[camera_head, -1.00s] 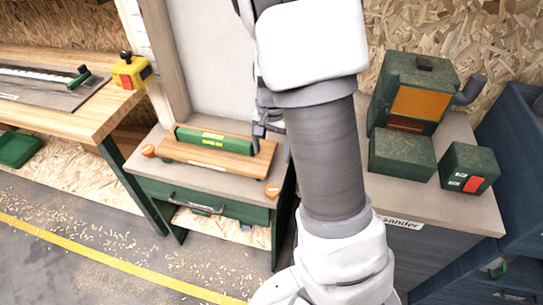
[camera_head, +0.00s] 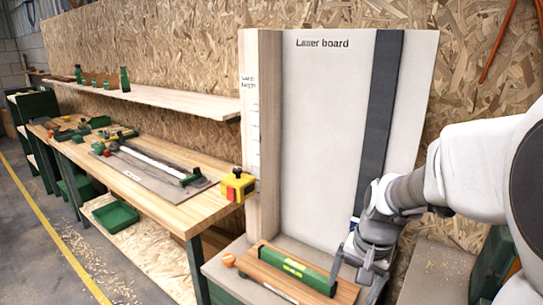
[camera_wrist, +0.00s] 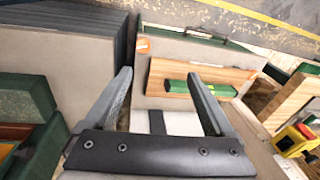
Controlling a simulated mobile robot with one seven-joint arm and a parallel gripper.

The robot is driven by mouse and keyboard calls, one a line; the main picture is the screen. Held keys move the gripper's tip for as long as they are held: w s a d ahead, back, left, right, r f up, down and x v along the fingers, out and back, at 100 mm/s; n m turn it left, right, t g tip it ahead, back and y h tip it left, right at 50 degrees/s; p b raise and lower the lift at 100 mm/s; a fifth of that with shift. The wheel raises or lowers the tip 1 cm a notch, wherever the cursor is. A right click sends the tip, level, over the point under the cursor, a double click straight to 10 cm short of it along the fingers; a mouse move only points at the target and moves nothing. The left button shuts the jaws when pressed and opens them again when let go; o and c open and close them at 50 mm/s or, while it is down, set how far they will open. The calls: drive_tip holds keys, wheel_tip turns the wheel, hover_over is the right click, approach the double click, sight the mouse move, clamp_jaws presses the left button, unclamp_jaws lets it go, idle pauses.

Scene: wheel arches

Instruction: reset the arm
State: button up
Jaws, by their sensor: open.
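My arm comes in from the right in the head view. My gripper (camera_head: 362,262) hangs at the right end of a small bench, close beside a green block (camera_head: 296,270) on a wooden board (camera_head: 262,272). In the wrist view my gripper (camera_wrist: 166,95) has its two fingers wide apart with nothing between them. The green block (camera_wrist: 212,89) and the board (camera_wrist: 170,72) show beyond the fingers there, partly behind the right finger. I cannot tell whether the gripper touches the block.
A tall laser board (camera_head: 325,130) stands behind the small bench. A yellow and red switch box (camera_head: 236,185) sits at the end of the long workbench (camera_head: 190,212), left of my gripper. A shelf (camera_head: 160,98) runs along the wall. Green machine boxes (camera_wrist: 25,105) stand at left in the wrist view.

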drive_tip(key=s+a+r+n+t, duration=0.2)
drive_tip(key=s+r+n+t, duration=0.2)
drive_tip(key=s+r, duration=0.7)
drive_tip(key=s+n, duration=0.2)
drive_tip(key=s, duration=0.1)
drive_tip(key=shift+a+h, duration=0.4)
drive_tip(key=w+d+f+n+g+b, duration=0.2)
drive_tip(key=w+d+f+n+g, duration=0.1)
drive_tip(key=w+f, duration=0.65)
drive_tip(key=w+d+f+n+g+b, duration=0.2)
drive_tip(key=w+d+f+n+g, duration=0.15)
drive_tip(key=w+f, duration=0.65)
drive_tip(key=shift+t, duration=0.45)
drive_tip(key=f+b, duration=0.1)
drive_tip(key=f, duration=0.5)
drive_tip(key=s+f+b, duration=0.1)
drive_tip(key=f, duration=0.5)
drive_tip(key=f+b, duration=0.1)
drive_tip(key=f, duration=0.5)
drive_tip(key=shift+s+a, duration=0.1)
drive_tip(key=shift+s, duration=0.1)
